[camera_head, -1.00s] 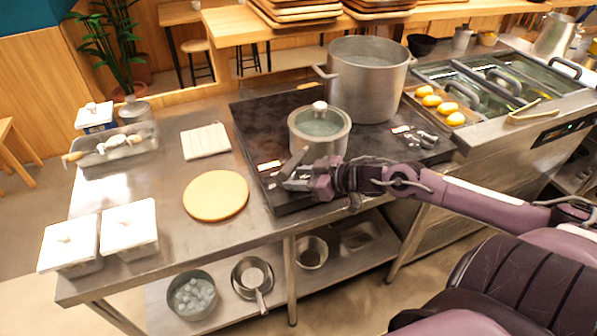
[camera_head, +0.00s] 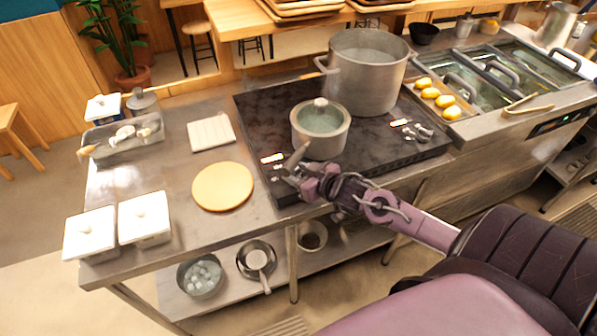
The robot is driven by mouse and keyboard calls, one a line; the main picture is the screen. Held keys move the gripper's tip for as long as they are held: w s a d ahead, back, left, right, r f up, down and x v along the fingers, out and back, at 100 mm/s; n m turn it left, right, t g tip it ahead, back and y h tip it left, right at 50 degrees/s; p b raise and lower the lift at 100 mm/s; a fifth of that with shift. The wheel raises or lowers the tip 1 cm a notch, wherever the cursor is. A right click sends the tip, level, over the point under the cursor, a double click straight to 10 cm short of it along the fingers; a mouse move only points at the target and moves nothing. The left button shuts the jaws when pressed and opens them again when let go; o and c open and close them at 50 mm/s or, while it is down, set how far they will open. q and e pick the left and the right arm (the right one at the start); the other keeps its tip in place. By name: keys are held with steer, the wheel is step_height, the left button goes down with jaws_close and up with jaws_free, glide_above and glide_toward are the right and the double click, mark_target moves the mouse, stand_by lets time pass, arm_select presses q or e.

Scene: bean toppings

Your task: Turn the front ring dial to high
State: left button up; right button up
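The dark two-ring cooktop (camera_head: 262,112) sits on the steel counter. A small pot with a glass lid (camera_head: 321,132) stands on its front ring. A lit white-and-orange display (camera_head: 272,158) marks the control area by this pot. My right gripper (camera_head: 290,177) is at that area, at the cooktop's front left edge. It covers the front ring dial, so the dial's setting cannot be read. Whether the fingers are closed on the dial is too small to tell. My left gripper is out of view.
A large open pot (camera_head: 366,78) stands on the rear ring, with its own dials (camera_head: 418,131) and display to the right. A round wooden board (camera_head: 222,187), a white square board (camera_head: 211,132) and lidded white containers (camera_head: 144,218) lie left of the cooktop.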

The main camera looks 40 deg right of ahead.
steer(key=o, duration=0.3)
steer(key=shift+s+r, duration=0.15)
steer(key=shift+s, duration=0.45)
steer(key=v, duration=0.6)
steer(key=shift+s+r, duration=0.2)
steer(key=shift+s, duration=0.05)
steer(key=shift+d, duration=0.1)
